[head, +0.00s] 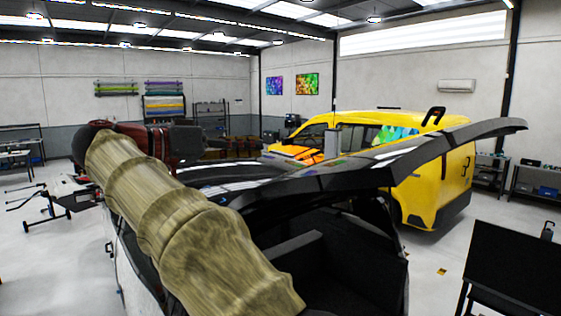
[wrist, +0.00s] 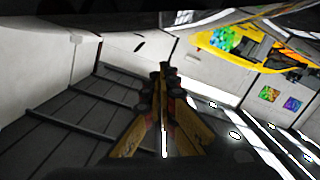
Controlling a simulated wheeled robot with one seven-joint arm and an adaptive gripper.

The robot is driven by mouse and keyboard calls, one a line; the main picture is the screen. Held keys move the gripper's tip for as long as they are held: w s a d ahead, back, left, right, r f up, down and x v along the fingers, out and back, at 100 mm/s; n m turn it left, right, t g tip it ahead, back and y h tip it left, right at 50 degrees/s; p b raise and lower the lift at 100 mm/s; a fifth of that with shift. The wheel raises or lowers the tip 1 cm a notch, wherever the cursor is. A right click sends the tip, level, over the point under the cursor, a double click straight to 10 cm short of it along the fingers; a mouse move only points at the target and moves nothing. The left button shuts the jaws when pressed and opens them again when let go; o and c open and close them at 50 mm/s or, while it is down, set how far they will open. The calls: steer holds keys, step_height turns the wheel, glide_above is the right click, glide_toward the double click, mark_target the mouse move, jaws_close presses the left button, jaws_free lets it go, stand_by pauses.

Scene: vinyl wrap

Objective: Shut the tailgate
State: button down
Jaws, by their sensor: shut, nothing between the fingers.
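The tailgate (head: 400,165) is a long black panel, raised and standing open above the dark car's rear opening (head: 300,262). It reaches up and to the right in the head view. My patterned tan arm crosses the left of that view and hides part of the car. My gripper (wrist: 162,76) shows in the wrist view with its yellow-and-dark fingers together and nothing between them. The gripper's fingers cannot be made out in the head view. A dark edge runs along the top of the wrist view; I cannot tell whether it is the tailgate.
A yellow van (head: 440,185) stands behind the tailgate on the right. A black table-like panel (head: 515,265) stands at the lower right. Stands and equipment (head: 45,205) are on the left floor.

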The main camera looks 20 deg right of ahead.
steer(key=x, duration=0.1)
steer(key=p+x, duration=0.1)
steer(key=x, duration=0.3)
steer(key=shift+s+d+r, duration=0.15)
steer(key=shift+d+r, duration=0.05)
steer(key=shift+d, duration=0.1)
steer(key=shift+s+d+f+p, duration=0.1)
steer(key=shift+d+f+p, duration=0.15)
steer(key=shift+f, duration=0.35)
steer(key=shift+s+d+f+p, duration=0.15)
steer(key=shift+d+f, duration=0.2)
steer(key=shift+f, duration=0.3)
steer(key=shift+s+f, duration=0.15)
steer(key=shift+f, duration=0.15)
steer(key=shift+s+f, duration=0.1)
steer(key=shift+f, duration=0.1)
steer(key=shift+d+f, duration=0.2)
steer(key=shift+f, duration=0.1)
